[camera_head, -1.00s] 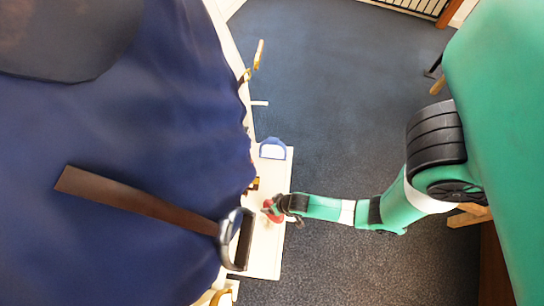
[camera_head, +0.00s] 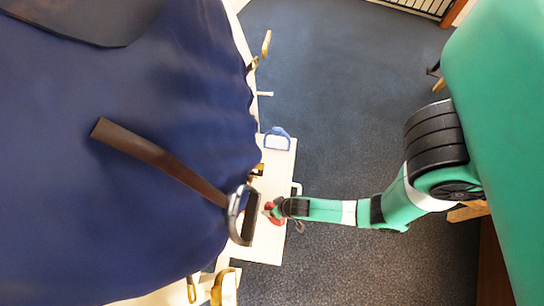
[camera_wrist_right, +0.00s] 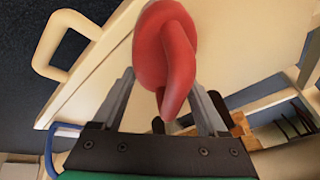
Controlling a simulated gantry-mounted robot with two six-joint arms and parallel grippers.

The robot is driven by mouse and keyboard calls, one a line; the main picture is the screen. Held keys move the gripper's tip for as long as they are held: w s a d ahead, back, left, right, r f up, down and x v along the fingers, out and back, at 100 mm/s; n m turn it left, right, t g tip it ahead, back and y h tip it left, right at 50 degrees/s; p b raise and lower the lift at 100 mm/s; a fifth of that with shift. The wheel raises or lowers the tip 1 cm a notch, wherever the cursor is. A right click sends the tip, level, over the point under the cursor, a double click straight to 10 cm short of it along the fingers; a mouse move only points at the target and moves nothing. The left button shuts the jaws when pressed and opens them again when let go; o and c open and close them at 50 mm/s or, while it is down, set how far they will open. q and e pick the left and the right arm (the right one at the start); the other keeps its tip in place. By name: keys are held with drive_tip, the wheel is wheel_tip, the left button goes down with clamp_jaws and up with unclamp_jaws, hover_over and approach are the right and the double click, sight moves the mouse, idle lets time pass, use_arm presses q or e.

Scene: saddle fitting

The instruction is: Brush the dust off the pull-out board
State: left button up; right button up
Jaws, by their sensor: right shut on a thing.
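The pull-out board (camera_head: 268,225) is a cream panel running along the edge of the blue-covered form. In the right wrist view, its pale surface (camera_wrist_right: 232,45) fills much of the background. My right gripper (camera_head: 279,208) reaches in from the right, over the board's right part. It is shut on a red, rounded brush-like tool (camera_wrist_right: 166,48), which also shows as a small red patch in the head view (camera_head: 270,213). I cannot tell whether the tool touches the board. No dust can be made out at this size. My left gripper is not in view.
A dark stirrup (camera_head: 235,214) on a brown strap (camera_head: 155,157) hangs over the board's left side. A pale loop handle (camera_wrist_right: 48,46) sticks out from the board. The dark floor (camera_head: 350,110) is open.

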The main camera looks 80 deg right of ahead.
sight(272, 206)
drive_tip(key=shift+a+r, duration=0.1)
drive_tip(key=shift+a, duration=0.2)
wheel_tip(272, 206, up, 3)
drive_tip(key=p, duration=0.3)
drive_tip(key=shift+r, duration=0.2)
drive_tip(key=shift+d+r+p, duration=0.15)
drive_tip(key=shift+r+p, duration=0.25)
drive_tip(key=shift+a+r+p, duration=0.2)
drive_tip(key=shift+r+p, duration=0.5)
drive_tip(key=shift+p, duration=0.05)
wheel_tip(272, 206, up, 2)
drive_tip(key=shift+r+p, duration=0.2)
drive_tip(key=shift+p, duration=1.05)
